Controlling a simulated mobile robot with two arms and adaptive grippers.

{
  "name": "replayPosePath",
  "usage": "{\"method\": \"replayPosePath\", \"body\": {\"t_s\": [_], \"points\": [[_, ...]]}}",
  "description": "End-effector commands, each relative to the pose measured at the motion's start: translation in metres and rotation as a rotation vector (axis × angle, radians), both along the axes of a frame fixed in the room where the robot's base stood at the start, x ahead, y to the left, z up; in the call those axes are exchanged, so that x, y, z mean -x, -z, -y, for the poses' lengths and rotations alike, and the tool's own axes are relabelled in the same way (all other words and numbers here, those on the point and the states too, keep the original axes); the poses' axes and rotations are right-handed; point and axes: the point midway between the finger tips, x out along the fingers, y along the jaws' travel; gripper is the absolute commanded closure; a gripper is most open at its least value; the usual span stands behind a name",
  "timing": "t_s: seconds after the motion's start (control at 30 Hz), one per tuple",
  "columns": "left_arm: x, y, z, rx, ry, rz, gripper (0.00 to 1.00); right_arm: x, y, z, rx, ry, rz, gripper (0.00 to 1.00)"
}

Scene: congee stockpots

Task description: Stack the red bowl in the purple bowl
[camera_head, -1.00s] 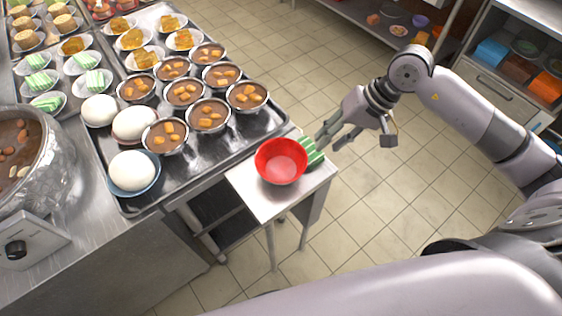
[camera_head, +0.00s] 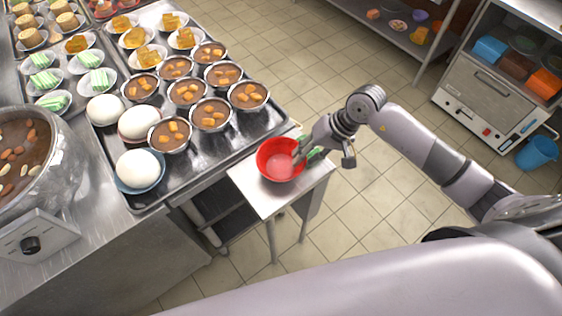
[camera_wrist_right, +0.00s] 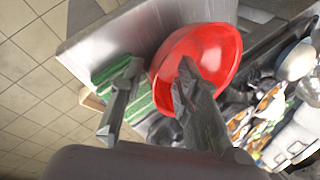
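The red bowl (camera_head: 276,165) sits upright and empty on the small metal side table (camera_head: 262,198). My right gripper (camera_head: 302,154) is at the bowl's right side. In the right wrist view the right gripper (camera_wrist_right: 158,72) is open: one finger is over the inside of the red bowl (camera_wrist_right: 215,50), the other is outside it, with the rim between them. I cannot tell whether either finger touches the bowl. A small purple thing (camera_head: 420,15), perhaps the purple bowl, is on the far shelf. My left gripper is not in view.
A green-striped piece (camera_wrist_right: 140,100) lies beside the red bowl, under the outer finger. A black tray (camera_head: 135,203) at left holds several dessert bowls and white buns. A large pot (camera_head: 62,150) stands at far left.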

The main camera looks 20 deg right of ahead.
Motion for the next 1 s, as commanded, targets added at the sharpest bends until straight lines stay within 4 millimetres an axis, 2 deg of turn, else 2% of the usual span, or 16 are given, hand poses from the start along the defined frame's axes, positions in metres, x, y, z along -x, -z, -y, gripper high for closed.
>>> {"method": "replayPosePath", "body": {"t_s": [0.07,0.5,1.0], "points": [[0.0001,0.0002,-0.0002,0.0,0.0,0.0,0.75,0.0,0.0,0.0001,0.0,0.0,0.0,0.72],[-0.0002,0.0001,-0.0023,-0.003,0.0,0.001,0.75,0.0001,-0.0003,0.0003,0.0,0.001,0.0,1.0],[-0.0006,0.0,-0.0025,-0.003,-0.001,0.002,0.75,-0.0001,-0.0006,0.0002,0.0,0.0,0.001,1.0]]}}
